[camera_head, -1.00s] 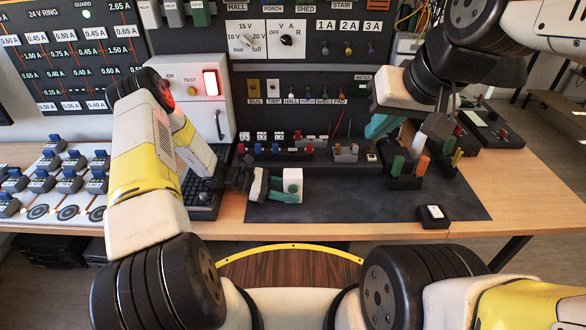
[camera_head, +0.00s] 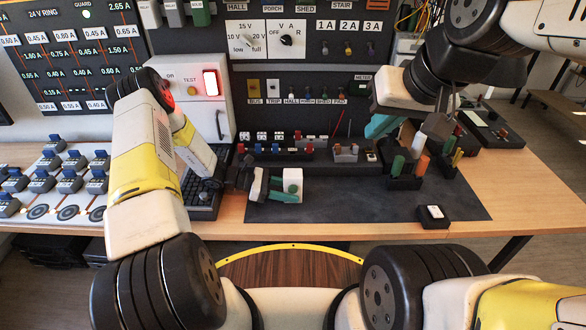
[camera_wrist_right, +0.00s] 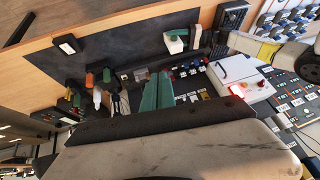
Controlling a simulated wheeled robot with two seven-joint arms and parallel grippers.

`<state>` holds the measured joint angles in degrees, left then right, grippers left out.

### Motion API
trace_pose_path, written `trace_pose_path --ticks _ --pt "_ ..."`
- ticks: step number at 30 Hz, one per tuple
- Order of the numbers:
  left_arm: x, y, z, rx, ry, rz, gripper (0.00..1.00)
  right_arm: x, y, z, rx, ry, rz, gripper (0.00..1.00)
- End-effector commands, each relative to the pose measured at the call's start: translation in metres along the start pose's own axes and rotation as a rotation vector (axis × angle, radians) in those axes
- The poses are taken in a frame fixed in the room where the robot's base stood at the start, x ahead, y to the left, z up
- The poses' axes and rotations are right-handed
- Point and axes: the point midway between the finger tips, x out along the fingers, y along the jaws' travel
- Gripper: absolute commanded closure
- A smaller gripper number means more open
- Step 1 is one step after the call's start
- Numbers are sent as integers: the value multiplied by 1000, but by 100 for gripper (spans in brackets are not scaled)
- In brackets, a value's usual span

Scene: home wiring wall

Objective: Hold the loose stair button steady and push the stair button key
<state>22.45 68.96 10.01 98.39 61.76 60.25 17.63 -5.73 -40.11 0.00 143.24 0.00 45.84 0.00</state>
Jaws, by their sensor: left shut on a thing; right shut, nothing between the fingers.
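A small white box with a green mark (camera_head: 292,180), which I take to be the loose stair button, sits on the dark mat left of its middle. My left gripper (camera_head: 285,195) reaches it from the left, and its teal fingers are shut on it. The box also shows in the right wrist view (camera_wrist_right: 175,42). My right gripper (camera_head: 380,125) is shut and empty, well to the right and above the mat. Its teal fingers show in the right wrist view (camera_wrist_right: 148,97). The stair button's key is too small to make out clearly.
A black block with a white top (camera_head: 433,215) lies at the mat's right edge. A holder with coloured handles (camera_head: 405,180) stands behind it. A rack of small parts (camera_head: 300,155) runs along the back. The dark mat (camera_head: 350,200) is clear in the middle.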

Motion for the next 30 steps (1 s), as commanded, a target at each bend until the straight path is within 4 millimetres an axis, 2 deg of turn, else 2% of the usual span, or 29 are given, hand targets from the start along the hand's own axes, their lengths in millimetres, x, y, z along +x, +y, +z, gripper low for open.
trace_pose_path --ticks 16,20,23,25,30 --pt "0 0 0 0 0 0 79 0 0 0 -1 0 0 100" --pt "0 0 0 0 0 0 79 6 0 -2 -70 -17 12 100" --pt "0 0 0 0 0 0 79 20 2 -6 -230 -54 38 100" --pt "0 0 0 0 0 0 79 35 2 -10 -403 -94 57 100" --pt "0 0 0 0 0 0 79 80 -3 -20 -937 -209 71 100"
